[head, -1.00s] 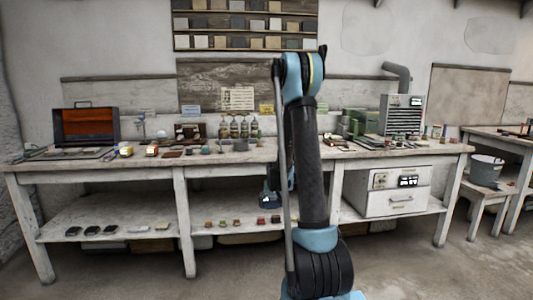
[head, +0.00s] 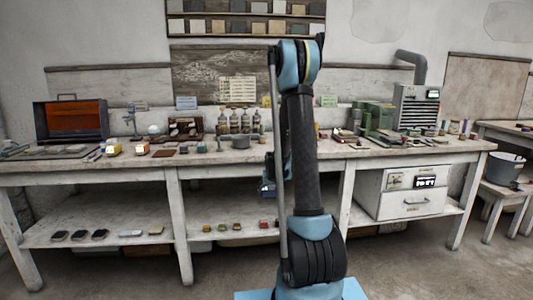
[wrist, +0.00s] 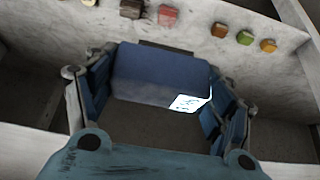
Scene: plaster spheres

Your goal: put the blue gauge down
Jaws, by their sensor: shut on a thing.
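The blue gauge (wrist: 160,72) is a boxy blue body with a small white label with dark marks at its lower right corner in the wrist view. My gripper (wrist: 160,98) has its blue jointed fingers on both sides of it and is shut on it. In the head view my gripper (head: 270,187) shows only partly at the left of my arm, in front of the opening between the bench top and the lower shelf. My arm hides much of it. In the wrist view the gauge appears held clear of the surfaces below.
The workbench top (head: 110,167) is crowded with bottles, boxes and tools. The lower shelf (head: 130,215) bears several small coloured blocks (head: 235,226) and dark flat pieces (head: 80,235), with bare patches between. A white drawer unit (head: 410,193) stands at right. Bench legs flank the openings.

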